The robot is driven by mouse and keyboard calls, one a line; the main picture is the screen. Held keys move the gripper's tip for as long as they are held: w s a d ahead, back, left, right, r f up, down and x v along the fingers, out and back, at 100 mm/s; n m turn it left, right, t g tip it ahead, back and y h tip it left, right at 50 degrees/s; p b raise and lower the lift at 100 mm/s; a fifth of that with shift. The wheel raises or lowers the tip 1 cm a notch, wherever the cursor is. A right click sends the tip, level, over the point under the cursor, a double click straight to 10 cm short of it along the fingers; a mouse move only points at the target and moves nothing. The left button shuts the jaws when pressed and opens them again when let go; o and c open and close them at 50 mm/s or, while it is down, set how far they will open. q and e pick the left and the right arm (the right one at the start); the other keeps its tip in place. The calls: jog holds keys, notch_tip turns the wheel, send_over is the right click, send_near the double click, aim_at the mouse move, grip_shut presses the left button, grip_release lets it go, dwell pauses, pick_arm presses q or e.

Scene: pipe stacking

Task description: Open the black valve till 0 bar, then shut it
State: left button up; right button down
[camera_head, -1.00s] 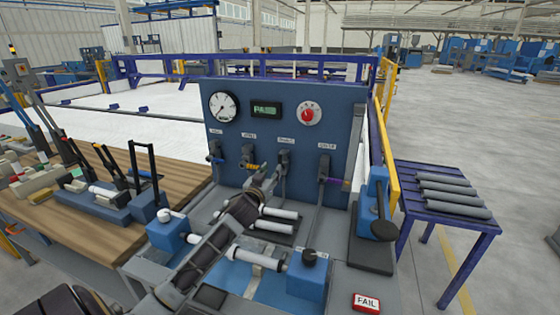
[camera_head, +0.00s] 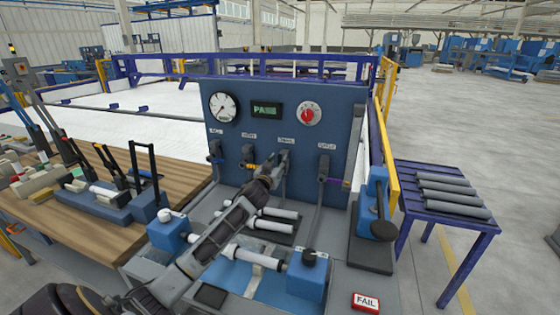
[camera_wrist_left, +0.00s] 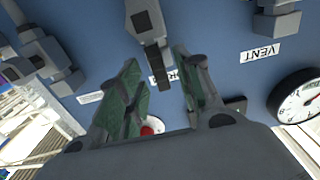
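The third valve from the left (camera_head: 284,157) on the blue panel is dark grey to black. In the left wrist view the same valve (camera_wrist_left: 148,25) points down toward the gap between my fingers. My left gripper (camera_head: 272,167) is at this valve in the head view. In the left wrist view my left gripper (camera_wrist_left: 158,58) is open, with green-padded fingers apart around the valve's lower end; contact cannot be told. The pressure gauge (camera_head: 223,107) is on the panel's upper left; its reading is too small to tell. My right gripper is in neither view.
Neighbouring valves (camera_head: 248,155) and (camera_head: 323,167) flank this one closely. A green display (camera_head: 266,110) and a red knob (camera_head: 308,116) sit above. A FAIL box (camera_head: 366,302) stands at front right.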

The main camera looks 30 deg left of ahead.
pick_arm(q)
jog(key=shift+x, duration=1.4)
jog(key=shift+c, duration=0.3)
grip_shut()
